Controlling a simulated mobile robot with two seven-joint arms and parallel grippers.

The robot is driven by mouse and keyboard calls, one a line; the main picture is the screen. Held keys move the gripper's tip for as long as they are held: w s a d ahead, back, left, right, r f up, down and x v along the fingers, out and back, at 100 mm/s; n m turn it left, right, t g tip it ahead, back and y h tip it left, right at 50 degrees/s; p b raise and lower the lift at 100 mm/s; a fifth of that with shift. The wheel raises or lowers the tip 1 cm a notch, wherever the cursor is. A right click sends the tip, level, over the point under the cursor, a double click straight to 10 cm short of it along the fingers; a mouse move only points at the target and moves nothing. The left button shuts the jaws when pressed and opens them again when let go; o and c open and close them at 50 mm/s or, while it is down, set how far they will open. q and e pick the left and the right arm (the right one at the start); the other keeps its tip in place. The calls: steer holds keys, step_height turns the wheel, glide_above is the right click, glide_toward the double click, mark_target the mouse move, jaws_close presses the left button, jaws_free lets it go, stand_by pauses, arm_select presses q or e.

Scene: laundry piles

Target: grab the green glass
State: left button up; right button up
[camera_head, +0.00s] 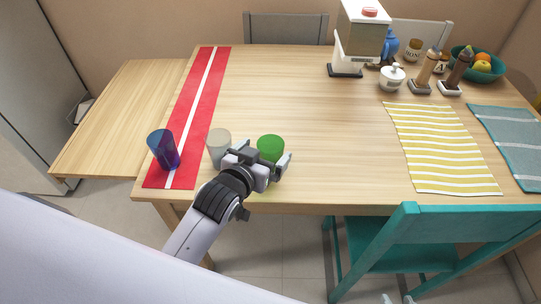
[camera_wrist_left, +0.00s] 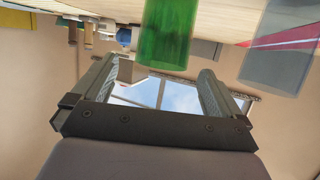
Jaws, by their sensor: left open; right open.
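The green glass (camera_head: 270,147) stands upright near the front edge of the wooden table. My left gripper (camera_head: 262,160) is open right at its near side and hides its lower part in the head view. In the left wrist view the green glass (camera_wrist_left: 168,32) appears upside down, between the lines of the two open fingers (camera_wrist_left: 160,75). Nothing is gripped, and I cannot tell whether a finger touches it. Two pale tips of my right gripper (camera_head: 397,298) show at the bottom edge of the head view, apart and far from the glass.
A clear glass (camera_head: 218,147) stands just left of the gripper; it also shows in the wrist view (camera_wrist_left: 280,50). A purple-blue glass (camera_head: 163,149) stands on the red runner (camera_head: 192,120). A teal chair (camera_head: 400,235) is at the front right. The table's middle is clear.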

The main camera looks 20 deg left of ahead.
mark_target(275, 140)
arm_select(q)
steer(key=shift+x, duration=2.4)
steer(key=shift+a, duration=0.1)
steer(key=c, duration=1.2)
